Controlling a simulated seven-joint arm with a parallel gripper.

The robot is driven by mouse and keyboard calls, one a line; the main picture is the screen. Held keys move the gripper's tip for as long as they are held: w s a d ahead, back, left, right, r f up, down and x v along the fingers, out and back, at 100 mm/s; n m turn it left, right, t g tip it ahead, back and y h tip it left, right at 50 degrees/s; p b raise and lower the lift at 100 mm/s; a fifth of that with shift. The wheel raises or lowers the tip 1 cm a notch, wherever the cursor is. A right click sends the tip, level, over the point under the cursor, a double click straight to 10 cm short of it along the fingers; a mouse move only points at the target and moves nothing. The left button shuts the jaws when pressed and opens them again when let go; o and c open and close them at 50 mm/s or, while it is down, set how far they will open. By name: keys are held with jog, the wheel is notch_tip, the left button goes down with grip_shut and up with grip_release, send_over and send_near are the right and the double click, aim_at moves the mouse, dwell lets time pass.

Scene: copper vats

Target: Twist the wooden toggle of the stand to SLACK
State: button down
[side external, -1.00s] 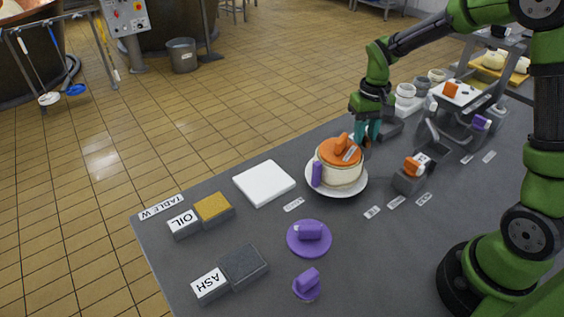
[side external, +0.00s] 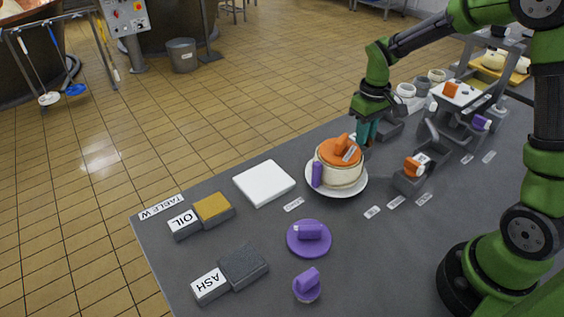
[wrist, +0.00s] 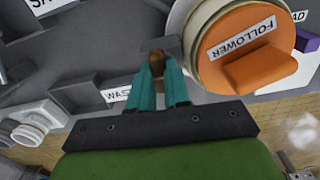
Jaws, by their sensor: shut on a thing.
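My gripper (side external: 366,134) is in the side external view, just behind the orange-lidded pot. In the wrist view, its teal fingers (wrist: 158,84) are shut on a small brown wooden piece, the toggle (wrist: 156,60). Most of the toggle is hidden between the fingers, and its direction cannot be told. A grey block (wrist: 165,46) of the stand is beside the toggle. No SLACK marking can be read; a cut-off white label (wrist: 48,4) is at the top left. The orange lid (wrist: 245,50), labelled FOLLOWER, is close to the right of the fingers.
The pot (side external: 338,170) stands on a white plate (side external: 350,192) close to my gripper. Grey fixtures with orange and purple knobs (side external: 414,166) are to the right. A white slab (side external: 264,183), OIL and ASH blocks and purple pieces are at the front left.

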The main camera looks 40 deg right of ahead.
jog(key=shift+n, duration=0.5)
jog(key=c, duration=1.4)
grip_release()
jog(key=shift+o, duration=0.2)
notch_tip(320, 180, up, 17)
jog(key=s+a+m+t+y, duration=0.1)
jog(key=s+a+m+t, duration=0.1)
jog(key=s+a, duration=0.3)
jog(key=s+a+f+m+t+y, duration=0.1)
jog(key=s+a+t, duration=0.4)
jog(key=s, duration=0.5)
jog(key=shift+s+f+m, duration=0.2)
jog(key=shift+s+m, duration=0.05)
jog(key=shift+m, duration=0.45)
